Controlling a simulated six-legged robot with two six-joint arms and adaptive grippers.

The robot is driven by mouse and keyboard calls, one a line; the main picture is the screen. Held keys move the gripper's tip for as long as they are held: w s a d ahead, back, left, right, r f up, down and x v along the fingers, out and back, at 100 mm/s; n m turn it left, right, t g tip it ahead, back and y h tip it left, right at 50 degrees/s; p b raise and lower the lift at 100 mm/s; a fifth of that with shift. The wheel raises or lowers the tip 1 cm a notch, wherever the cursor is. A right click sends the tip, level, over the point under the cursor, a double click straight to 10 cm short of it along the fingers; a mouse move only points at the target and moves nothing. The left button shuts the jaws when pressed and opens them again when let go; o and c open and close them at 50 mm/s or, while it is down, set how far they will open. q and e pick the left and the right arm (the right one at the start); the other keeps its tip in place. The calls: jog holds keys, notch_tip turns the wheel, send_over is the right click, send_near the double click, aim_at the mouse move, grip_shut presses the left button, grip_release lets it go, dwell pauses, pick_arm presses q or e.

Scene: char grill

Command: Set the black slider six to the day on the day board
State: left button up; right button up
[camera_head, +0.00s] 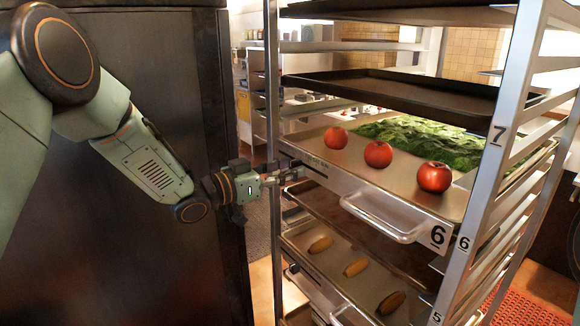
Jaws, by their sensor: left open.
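My left gripper (292,175) reaches in from the left, open, with its fingertips at the left end of the front edge of the tray marked 6 (400,190). A small strip with dark marks (316,163) lies on that edge, just right of the fingertips; it may be the day board, but its marks are too small to read. I cannot make out the black slider; the fingers may hide it. I cannot tell whether the fingertips touch the edge. My right gripper is not in view.
The tray carries three tomatoes (378,154) and leafy greens (420,140), with a metal handle (385,218) in front. A rack post (272,120) stands close beside my gripper. A lower tray holds three brown rolls (355,267). A dark cabinet (160,255) fills the left.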

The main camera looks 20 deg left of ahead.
pick_arm(q)
jog(key=shift+w+d, duration=0.25)
jog(key=shift+d, duration=0.1)
jog(key=shift+s+a+r, duration=0.15)
jog(key=shift+s+r, duration=0.1)
jog(key=shift+s, duration=0.1)
jog(key=shift+w+f, duration=0.25)
jog(key=shift+w, duration=0.2)
jog(key=c, duration=0.6)
jog(key=shift+s+r, duration=0.15)
grip_shut()
jog(key=shift+s, duration=0.1)
jog(key=shift+r, duration=0.1)
